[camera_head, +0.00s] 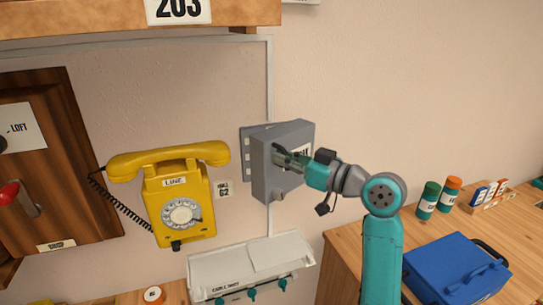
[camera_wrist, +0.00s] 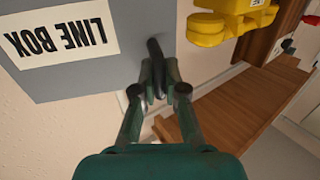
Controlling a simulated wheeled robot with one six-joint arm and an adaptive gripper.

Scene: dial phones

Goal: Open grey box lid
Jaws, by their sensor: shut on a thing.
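The grey box (camera_head: 262,182) is mounted on the wall to the right of the yellow phone. Its front lid carries a white "LINE BOX" label, upside down in the wrist view (camera_wrist: 62,44). A dark handle (camera_wrist: 154,48) stands out from the lid near its edge. My gripper (camera_wrist: 157,90) is shut on this handle. In the head view, my gripper (camera_head: 287,157) is at the box front and covers part of the label.
The yellow dial phone (camera_head: 181,195) hangs left of the box, near a wooden door (camera_head: 55,150). A white panel with teal knobs (camera_head: 250,268) is below. A blue case (camera_head: 455,270) and several small containers are on the right-hand table. A conduit runs above the box.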

